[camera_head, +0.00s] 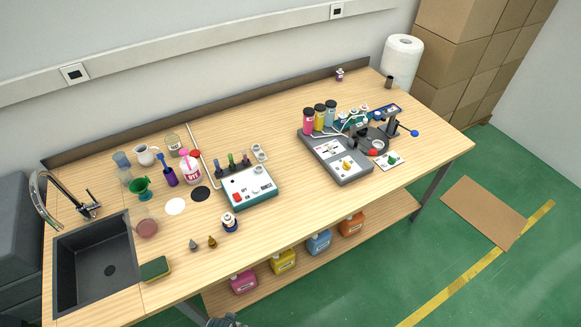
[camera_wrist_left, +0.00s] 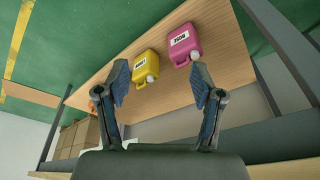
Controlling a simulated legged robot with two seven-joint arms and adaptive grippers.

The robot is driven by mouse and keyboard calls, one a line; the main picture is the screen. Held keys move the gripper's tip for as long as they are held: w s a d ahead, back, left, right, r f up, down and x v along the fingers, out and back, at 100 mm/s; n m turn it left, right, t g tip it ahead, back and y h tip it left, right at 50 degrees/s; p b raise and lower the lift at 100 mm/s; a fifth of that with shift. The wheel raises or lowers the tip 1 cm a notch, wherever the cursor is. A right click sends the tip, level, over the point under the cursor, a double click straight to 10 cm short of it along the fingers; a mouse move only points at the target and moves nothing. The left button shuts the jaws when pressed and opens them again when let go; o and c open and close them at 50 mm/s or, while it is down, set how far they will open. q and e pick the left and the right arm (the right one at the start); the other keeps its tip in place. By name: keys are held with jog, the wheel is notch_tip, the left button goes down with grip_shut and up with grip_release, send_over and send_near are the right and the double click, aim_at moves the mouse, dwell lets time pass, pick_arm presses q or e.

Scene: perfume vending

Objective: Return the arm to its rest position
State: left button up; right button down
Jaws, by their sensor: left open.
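My left gripper (camera_wrist_left: 160,88) shows in the left wrist view with its two blue-grey fingers spread apart. Nothing is between them. Beyond its fingers are a yellow canister (camera_wrist_left: 152,68) and a pink canister (camera_wrist_left: 184,44) on the wooden lower shelf (camera_wrist_left: 212,30); both stand apart from the fingers. In the head view only a small dark grey part of my own body shows at the bottom edge, below the table front. My right gripper is in neither view.
The wooden table (camera_head: 300,215) carries a sink (camera_head: 95,265), a white-teal device (camera_head: 249,188), a grey machine (camera_head: 335,157) and several bottles. The lower shelf (camera_head: 385,212) holds several coloured canisters. Cardboard boxes (camera_head: 465,60) stand back right. The green floor (camera_head: 400,270) in front is mostly clear.

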pick_arm(q)
jog(key=s+f+g+b, duration=0.1)
jog(key=s+f, duration=0.2)
jog(key=f, duration=0.6)
jog(key=s+f, duration=0.4)
jog(key=f, duration=0.4)
jog(key=s+a+f+b, duration=0.1)
jog(key=s+a+f, duration=0.2)
jog(key=s+f, duration=0.8)
jog(key=s, duration=0.2)
jog(key=shift+s+a+f+g, duration=0.2)
jog(key=shift+s+f+g, duration=0.05)
jog(key=shift+s+g, duration=0.15)
